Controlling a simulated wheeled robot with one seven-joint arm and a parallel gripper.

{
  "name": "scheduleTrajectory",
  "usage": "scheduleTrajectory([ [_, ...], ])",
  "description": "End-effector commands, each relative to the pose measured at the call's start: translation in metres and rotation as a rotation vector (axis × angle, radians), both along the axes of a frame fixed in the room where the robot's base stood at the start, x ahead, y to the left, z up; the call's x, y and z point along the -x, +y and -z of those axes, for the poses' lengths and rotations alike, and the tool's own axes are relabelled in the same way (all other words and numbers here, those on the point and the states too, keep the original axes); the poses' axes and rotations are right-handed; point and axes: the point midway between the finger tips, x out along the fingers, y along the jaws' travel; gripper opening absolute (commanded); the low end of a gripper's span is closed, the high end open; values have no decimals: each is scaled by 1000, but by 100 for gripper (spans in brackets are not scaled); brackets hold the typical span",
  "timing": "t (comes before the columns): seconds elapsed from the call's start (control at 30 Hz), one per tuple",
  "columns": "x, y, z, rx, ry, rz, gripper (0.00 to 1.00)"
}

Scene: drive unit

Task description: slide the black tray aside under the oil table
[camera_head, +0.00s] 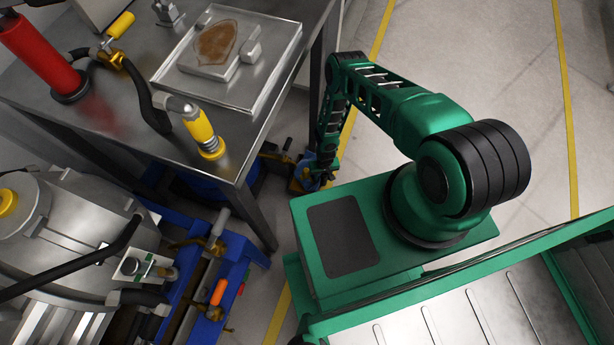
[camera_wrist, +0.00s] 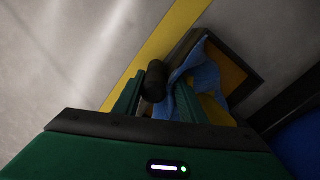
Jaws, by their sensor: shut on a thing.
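The black tray (camera_wrist: 258,72) lies on the floor in the wrist view, holding a crumpled blue cloth (camera_wrist: 205,68) and something yellow-orange. My gripper (camera_wrist: 157,100) is at its near left corner, its green fingers on either side of a black cylindrical handle (camera_wrist: 155,80). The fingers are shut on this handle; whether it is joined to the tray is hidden. In the head view my gripper (camera_head: 326,172) reaches low beside the metal oil table (camera_head: 115,130), just right of its legs. There the tray is mostly hidden, and blue cloth (camera_head: 305,172) shows by the fingers.
A table leg (camera_head: 258,222) stands close to the left of my gripper. A blue drum (camera_wrist: 300,148) and blue floor equipment (camera_head: 240,275) crowd the space under and before the table. Open floor (camera_head: 480,70) with yellow lines lies to the right and behind.

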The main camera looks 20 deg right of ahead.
Motion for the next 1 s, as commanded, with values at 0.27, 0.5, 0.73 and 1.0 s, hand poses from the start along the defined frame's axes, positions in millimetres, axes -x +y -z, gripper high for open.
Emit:
scheduleTrajectory([
  [0.27, 10, 9, 0, -1, 2, -2, 18],
  [0.5, 18, 16, 0, -1, 3, -2, 17],
  [0.73, 25, 22, 0, -2, 2, -2, 17],
  [1.0, 35, 29, 0, -2, 3, -2, 16],
])
